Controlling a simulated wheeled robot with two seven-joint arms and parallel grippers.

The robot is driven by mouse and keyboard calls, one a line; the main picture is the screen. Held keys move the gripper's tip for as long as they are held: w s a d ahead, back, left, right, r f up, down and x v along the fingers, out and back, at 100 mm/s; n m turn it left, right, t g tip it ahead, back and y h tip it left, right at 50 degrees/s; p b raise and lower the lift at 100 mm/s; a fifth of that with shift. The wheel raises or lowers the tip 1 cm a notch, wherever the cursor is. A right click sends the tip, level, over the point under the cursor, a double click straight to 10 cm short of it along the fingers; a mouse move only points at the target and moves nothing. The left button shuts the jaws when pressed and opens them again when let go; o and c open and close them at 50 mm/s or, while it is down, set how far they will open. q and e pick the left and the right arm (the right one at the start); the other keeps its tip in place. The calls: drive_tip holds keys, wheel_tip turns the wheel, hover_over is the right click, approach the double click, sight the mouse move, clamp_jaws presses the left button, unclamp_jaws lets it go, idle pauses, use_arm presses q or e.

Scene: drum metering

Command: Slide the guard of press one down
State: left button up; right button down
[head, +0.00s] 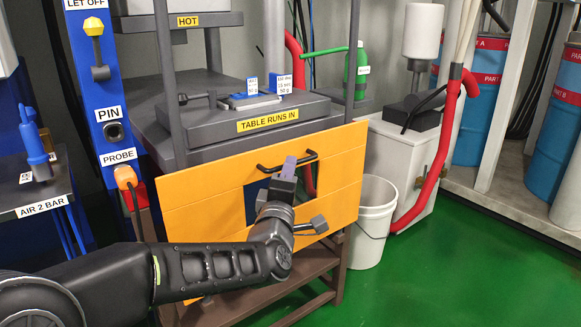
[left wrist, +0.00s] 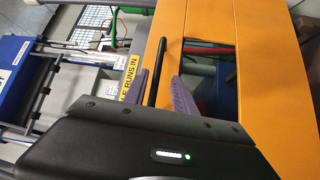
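The guard (head: 200,213) is an orange panel with a window cut in it. It sits on the front of the press, its top edge just below the table (head: 205,133) labelled "TABLE RUNS IN". A black bar handle (head: 309,155) is fixed near its top. My left gripper (head: 286,166) is at this handle, covering part of the window. In the left wrist view the guard (left wrist: 262,75) is on the right and the handle (left wrist: 157,70) stands between the two purple fingers, which are apart with gaps beside the bar. My right gripper is not in view.
A white bucket (head: 374,222) stands on the green floor to the right of the guard. A blue panel (head: 103,95) with "PIN" and "PROBE" labels is on the left. A red hose (head: 432,180) and blue drums (head: 553,130) are at the right. The front right floor is clear.

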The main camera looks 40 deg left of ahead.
use_arm(q)
drive_tip(key=v, duration=0.5)
drive_tip(key=shift+p, duration=0.35)
